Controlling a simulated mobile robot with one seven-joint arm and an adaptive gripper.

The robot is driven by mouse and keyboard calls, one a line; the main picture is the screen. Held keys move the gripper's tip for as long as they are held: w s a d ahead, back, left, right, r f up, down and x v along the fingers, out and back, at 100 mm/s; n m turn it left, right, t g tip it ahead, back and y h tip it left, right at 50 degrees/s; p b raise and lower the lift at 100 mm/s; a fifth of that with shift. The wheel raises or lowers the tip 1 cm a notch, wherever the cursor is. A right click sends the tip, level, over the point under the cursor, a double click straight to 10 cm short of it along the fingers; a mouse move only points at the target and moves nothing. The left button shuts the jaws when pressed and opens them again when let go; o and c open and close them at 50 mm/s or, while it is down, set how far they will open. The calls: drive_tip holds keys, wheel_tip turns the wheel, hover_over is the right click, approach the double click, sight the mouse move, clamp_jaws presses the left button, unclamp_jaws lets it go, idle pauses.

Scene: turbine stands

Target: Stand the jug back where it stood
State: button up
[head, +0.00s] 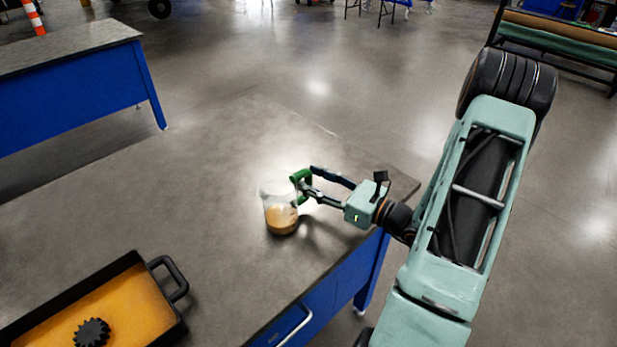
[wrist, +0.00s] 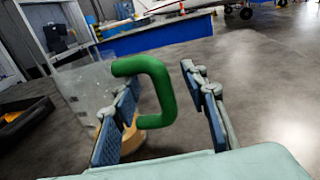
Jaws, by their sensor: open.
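The jug (head: 281,212) is clear with a green handle and an amber filling low inside. It looks upright on the grey tabletop (head: 190,225), near the table's right edge in the head view. Its handle (wrist: 165,92) points toward my gripper. My gripper (head: 307,181) reaches in from the right at handle height. In the wrist view its two fingers are apart, with the green handle between them. The left finger is between the handle and the jug body (wrist: 85,88), partly covering both. The right finger stands clear of the handle.
A black-rimmed tray (head: 160,318) with an orange floor holds a black gear (head: 92,332) at the lower left. The tabletop between tray and jug is bare. Another blue table (head: 75,85) stands at the upper left, across a floor gap.

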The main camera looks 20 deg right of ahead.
drive_tip(key=shift+v, duration=2.8)
